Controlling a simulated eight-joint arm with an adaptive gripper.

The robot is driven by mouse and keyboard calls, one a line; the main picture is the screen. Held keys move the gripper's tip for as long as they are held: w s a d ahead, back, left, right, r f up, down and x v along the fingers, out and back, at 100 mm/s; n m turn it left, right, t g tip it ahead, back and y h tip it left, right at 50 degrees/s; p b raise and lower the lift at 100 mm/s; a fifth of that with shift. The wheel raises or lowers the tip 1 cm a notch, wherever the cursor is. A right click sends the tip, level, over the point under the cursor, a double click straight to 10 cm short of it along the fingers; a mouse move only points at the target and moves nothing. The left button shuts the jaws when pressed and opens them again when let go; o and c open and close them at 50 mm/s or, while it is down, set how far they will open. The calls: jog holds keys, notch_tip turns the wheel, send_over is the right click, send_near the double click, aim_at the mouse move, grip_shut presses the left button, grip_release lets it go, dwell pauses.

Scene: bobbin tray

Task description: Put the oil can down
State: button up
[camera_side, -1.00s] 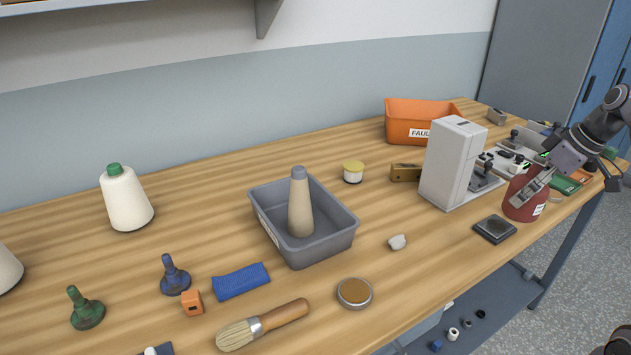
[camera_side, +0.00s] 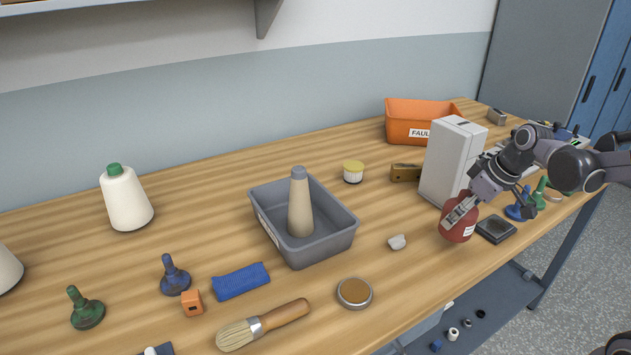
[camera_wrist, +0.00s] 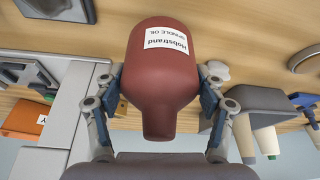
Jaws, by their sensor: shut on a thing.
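The oil can is a dark red bottle (camera_side: 457,224) with a white label, held left of the black square pad and in front of the grey-white machine. It looks tilted in the side view; I cannot tell for sure if its base is clear of the table. In the wrist view the can (camera_wrist: 160,75) fills the middle, its label reading "Hobstrand SPINDLE OIL". My gripper (camera_side: 462,209) is shut on it, with one finger pad on each side of the can (camera_wrist: 163,95).
The black pad (camera_side: 496,229) lies close on the right. A pale stone-like lump (camera_side: 397,242) lies left, beyond it the grey tray (camera_side: 325,248) with a cone. The machine (camera_side: 449,165) stands behind. Bare wood lies between lump and table front edge.

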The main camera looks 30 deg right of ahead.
aim_at(458, 223)
jog(key=shift+f, duration=1.6)
jog(key=shift+f, duration=0.15)
jog(key=o, duration=1.4)
